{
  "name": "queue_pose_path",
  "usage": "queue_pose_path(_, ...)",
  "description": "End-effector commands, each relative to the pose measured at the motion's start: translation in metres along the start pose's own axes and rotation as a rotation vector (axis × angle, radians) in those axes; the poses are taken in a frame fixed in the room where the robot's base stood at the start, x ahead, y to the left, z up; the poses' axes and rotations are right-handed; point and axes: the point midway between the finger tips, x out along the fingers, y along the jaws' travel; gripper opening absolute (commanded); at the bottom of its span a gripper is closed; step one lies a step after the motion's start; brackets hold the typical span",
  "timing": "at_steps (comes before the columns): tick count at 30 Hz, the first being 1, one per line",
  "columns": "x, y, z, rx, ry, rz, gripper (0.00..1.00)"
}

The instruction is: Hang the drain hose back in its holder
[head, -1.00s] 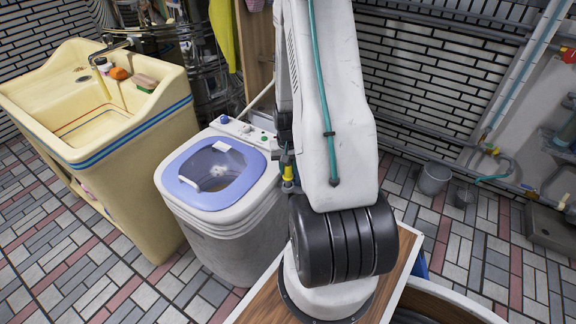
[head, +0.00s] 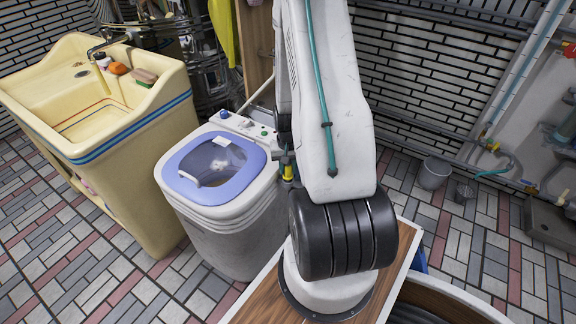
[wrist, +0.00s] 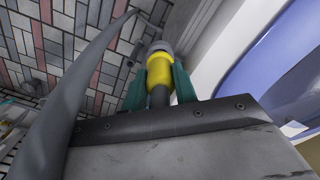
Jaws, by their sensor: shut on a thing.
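My gripper (wrist: 159,88) is shut on the yellow end piece (wrist: 158,66) of the drain hose, between two teal fingers. A grey cap sits at the far end of the yellow piece. A grey hose (wrist: 78,78) curves along the left of the wrist view; its join to the yellow piece is hidden. In the head view the yellow piece (head: 288,172) shows beside the right side of the washing machine (head: 222,225), partly behind my arm. The machine is white with a blue-rimmed lid (head: 205,197). I cannot make out the holder.
A cream sink (head: 125,165) stands left of the machine. A wooden board (head: 255,45) and a thin pale pole are behind it. Two grey buckets (head: 434,172) stand by the brick wall on the right. Tiled floor is open at the front left.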

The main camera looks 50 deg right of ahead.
Motion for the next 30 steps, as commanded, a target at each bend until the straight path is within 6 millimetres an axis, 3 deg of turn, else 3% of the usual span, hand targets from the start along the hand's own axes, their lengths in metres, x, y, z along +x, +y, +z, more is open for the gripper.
queue_pose_path(19, 0.017, 0.0, 0.001, 0.0, -0.001, 0.0, 0.02)
queue_pose_path(20, 0.017, 0.0, 0.0, 0.0, -0.001, 0.0, 0.31)
queue_pose_path(22, 0.016, 0.0, 0.0, 0.0, -0.001, 0.0, 0.5)
queue_pose_path(30, 0.016, 0.0, 0.0, 0.0, -0.001, 0.0, 0.54)
